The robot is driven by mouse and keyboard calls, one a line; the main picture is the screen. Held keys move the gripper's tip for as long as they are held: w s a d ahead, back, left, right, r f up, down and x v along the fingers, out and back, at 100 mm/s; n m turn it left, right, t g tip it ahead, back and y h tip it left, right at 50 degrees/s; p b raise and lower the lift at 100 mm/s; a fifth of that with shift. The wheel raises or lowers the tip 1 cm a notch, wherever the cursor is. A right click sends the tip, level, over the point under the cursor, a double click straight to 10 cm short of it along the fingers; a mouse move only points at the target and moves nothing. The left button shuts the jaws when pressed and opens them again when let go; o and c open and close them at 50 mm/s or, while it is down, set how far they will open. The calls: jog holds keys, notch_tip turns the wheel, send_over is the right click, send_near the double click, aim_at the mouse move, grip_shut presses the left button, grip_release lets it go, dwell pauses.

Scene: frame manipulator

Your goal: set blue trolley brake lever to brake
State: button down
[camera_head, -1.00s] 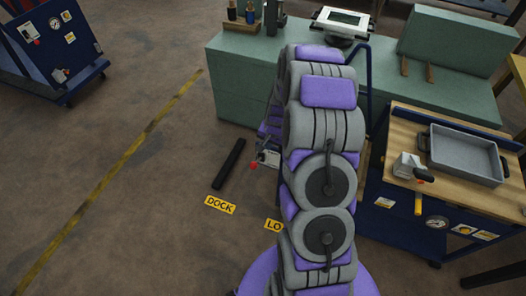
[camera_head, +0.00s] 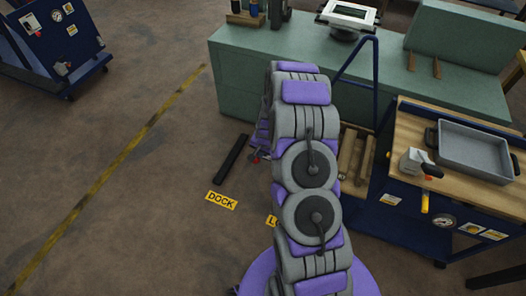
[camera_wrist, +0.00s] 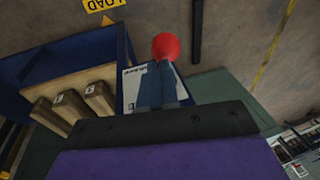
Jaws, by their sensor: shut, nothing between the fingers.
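The brake lever's red knob (camera_wrist: 165,47) shows in the wrist view, straight ahead of my gripper (camera_wrist: 159,72). A pale label plate (camera_wrist: 131,86) is beside it on the blue trolley (camera_wrist: 60,62). My gripper is shut with nothing between its fingers; its dark fingertips look close to the lever, and I cannot tell whether they touch. They cover the lower part of the lever. The blue trolley (camera_head: 400,222) stands to the right.
The trolley's wooden top carries a grey tray (camera_head: 474,150). Wooden pieces (camera_head: 352,155) lie on its lower shelf. A green bench (camera_head: 240,85) stands behind. A black bar (camera_head: 232,165) and a DOCK label (camera_head: 221,200) lie on the floor. Another blue trolley (camera_head: 55,45) stands far left.

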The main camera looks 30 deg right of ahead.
dwell(0.3)
jog(key=shift+s+a+f+t+h+p, duration=0.5)
jog(key=shift+s+a+f+h+p, duration=0.2)
jog(key=shift+h+p, duration=0.1)
notch_tip(320, 180, down, 9)
jog(key=s+a+n+t+h, duration=0.1)
jog(key=s+a+t+h, duration=0.1)
jog(key=t+h, duration=0.3)
jog(key=shift+a+t+h, duration=0.3)
jog(key=shift+a+h, duration=0.05)
jog(key=shift+h, duration=0.25)
jog(key=shift+r, duration=0.15)
jog(key=shift+w+r+p, duration=0.1)
jog(key=shift+r+p, duration=0.5)
jog(key=shift+r, duration=0.15)
